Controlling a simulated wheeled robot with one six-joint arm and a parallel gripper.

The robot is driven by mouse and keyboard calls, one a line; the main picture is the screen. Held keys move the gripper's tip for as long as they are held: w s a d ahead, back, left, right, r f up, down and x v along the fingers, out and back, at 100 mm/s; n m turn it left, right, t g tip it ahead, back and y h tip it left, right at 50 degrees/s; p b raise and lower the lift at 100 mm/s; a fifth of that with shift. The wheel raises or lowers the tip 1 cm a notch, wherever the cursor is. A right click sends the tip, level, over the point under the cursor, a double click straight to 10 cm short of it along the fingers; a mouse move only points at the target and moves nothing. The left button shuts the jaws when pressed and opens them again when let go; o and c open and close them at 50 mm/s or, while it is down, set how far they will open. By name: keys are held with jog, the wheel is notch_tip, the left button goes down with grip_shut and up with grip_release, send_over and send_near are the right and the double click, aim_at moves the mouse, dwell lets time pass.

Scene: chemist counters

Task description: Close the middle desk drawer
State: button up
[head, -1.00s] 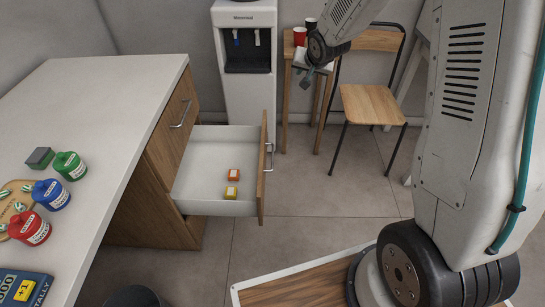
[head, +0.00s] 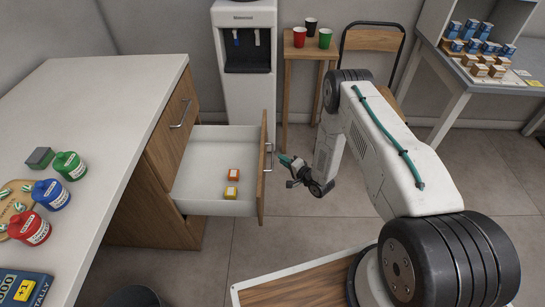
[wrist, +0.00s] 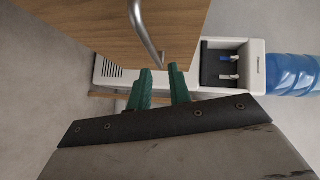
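The desk drawer (head: 222,160) is pulled out from the wooden desk (head: 160,190). My gripper (head: 286,160) is just right of this front, at about handle height. In the wrist view my gripper's green fingers (wrist: 160,74) are apart with nothing between them. The handle (wrist: 144,30) shows just beyond the fingertips, in front of the wooden panel (wrist: 178,22). I cannot tell whether the fingers touch the front.
Another drawer front (head: 174,122) above is shut. A water dispenser (head: 247,60) stands behind the drawer. A small table with cups (head: 298,52) and a chair (head: 370,45) are at the back. Bare floor (head: 310,225) lies right of the drawer.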

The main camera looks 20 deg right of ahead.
jog(key=x, duration=0.4)
jog(key=f+x, duration=0.1)
jog(key=x, duration=0.2)
jog(key=shift+s+a, duration=0.15)
jog(key=shift+a, duration=0.2)
grip_shut()
